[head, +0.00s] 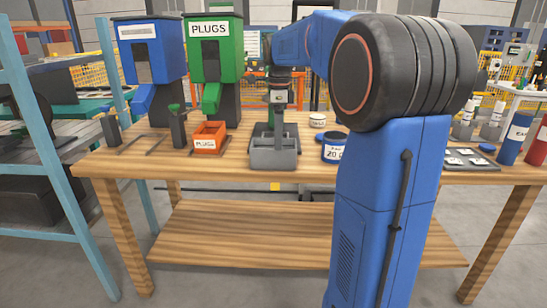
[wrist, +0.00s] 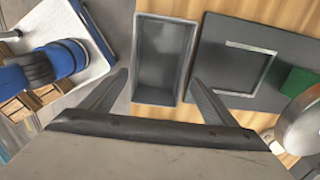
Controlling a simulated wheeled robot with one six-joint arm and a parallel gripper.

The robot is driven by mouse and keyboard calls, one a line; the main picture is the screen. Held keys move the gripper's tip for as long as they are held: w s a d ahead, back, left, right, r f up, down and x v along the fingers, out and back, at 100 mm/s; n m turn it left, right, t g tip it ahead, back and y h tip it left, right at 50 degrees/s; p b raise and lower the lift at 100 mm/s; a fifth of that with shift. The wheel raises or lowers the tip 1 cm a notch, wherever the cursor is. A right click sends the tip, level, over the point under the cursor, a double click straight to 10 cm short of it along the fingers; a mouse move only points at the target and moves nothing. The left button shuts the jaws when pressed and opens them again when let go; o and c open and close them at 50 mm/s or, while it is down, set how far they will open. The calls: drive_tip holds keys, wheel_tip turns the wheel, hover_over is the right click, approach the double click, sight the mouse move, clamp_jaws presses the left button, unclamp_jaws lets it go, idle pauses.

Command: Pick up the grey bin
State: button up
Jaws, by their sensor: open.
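The grey bin (head: 273,159) is an open-topped rectangular box at the front edge of the wooden table, near the middle of the head view. In the wrist view, the bin (wrist: 161,97) lies ahead of the jaws and its inside looks empty. My gripper (head: 278,118) hangs over the bin area, pointing down. In the wrist view, my gripper (wrist: 158,78) is open, one finger on each side of the bin's near end, with nothing between them. I cannot tell its exact height above the bin.
An orange bin (head: 208,138) labelled plugs stands left of the grey bin. A blue container (head: 334,150) stands to the right. Blue (head: 150,50) and green (head: 214,48) dispensers stand behind left. A dark plate (wrist: 225,85) lies beside the bin in the wrist view.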

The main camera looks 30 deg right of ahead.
sight(274, 153)
drive_tip(key=shift+s+f, duration=0.15)
drive_tip(key=shift+f, duration=1.45)
drive_tip(key=shift+s+f, duration=0.1)
drive_tip(key=shift+f, duration=1.5)
drive_tip(key=c, duration=0.9)
